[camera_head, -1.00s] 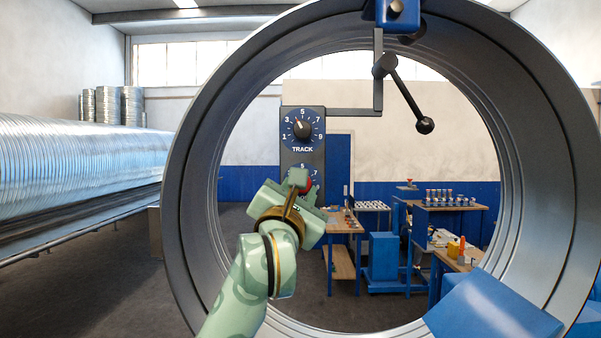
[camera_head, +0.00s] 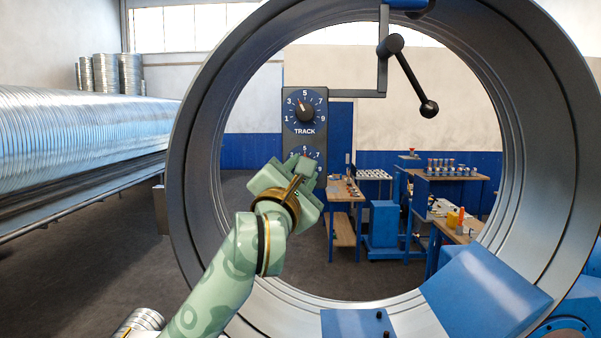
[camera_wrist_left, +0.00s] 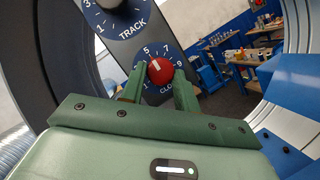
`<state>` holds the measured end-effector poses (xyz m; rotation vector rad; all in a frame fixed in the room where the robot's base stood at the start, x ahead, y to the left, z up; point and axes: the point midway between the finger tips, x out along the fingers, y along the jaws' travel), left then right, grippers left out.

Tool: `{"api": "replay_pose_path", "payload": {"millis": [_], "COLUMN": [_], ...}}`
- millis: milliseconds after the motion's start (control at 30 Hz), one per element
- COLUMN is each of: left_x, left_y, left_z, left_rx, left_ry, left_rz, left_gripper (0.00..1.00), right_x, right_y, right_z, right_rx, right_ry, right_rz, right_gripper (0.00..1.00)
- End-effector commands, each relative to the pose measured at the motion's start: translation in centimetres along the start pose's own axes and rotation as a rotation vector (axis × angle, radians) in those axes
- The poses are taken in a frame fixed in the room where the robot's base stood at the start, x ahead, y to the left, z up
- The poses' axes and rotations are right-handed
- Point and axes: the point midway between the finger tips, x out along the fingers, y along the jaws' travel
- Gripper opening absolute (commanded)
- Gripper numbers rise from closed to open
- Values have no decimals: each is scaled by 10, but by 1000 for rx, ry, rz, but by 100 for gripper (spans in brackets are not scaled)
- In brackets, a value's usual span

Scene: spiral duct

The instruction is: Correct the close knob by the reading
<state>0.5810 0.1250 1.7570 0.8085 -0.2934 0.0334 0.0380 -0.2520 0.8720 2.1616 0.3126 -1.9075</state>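The red close knob (camera_wrist_left: 160,70) sits on a blue dial (camera_wrist_left: 172,53) lettered "CLO…" in the left wrist view; its white mark points up and left, near the 5. My left gripper (camera_wrist_left: 160,80) has a green finger on each side of the knob. I cannot tell whether they touch it. In the head view my left gripper (camera_head: 302,170) hides this knob and most of its dial. The black TRACK knob (camera_head: 305,111) is above, on the same dark panel (camera_head: 291,142), its mark between 3 and 5. My right gripper is not in view.
A large grey ring (camera_head: 196,190) surrounds the panel. A black ball-ended lever (camera_head: 410,78) hangs at its top. A blue block (camera_head: 485,290) is at its lower right. Workbenches (camera_head: 445,180) stand beyond the ring, and a long spiral duct (camera_head: 80,145) lies left.

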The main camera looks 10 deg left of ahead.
Motion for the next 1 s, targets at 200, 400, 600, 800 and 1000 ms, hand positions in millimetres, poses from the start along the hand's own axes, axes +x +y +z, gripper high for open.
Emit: {"api": "replay_pose_path", "payload": {"millis": [200, 400, 600, 800, 1000], "left_x": [0, -3, -37, -93, -138], "left_y": [0, 0, -2, -3, -2], "left_z": [0, 0, -2, -3, -2], "left_rx": [0, 0, 0, -1, -1], "left_ry": [1, -1, -3, -4, -2], "left_rz": [0, 1, 2, 1, -1], "left_gripper": [52, 52, 52, 52, 52], "right_x": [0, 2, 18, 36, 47], "right_y": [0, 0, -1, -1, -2], "right_z": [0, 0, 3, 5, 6], "right_rx": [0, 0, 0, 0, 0], "right_ry": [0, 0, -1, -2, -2], "right_rz": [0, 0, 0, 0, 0], "right_gripper": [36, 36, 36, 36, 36]}}
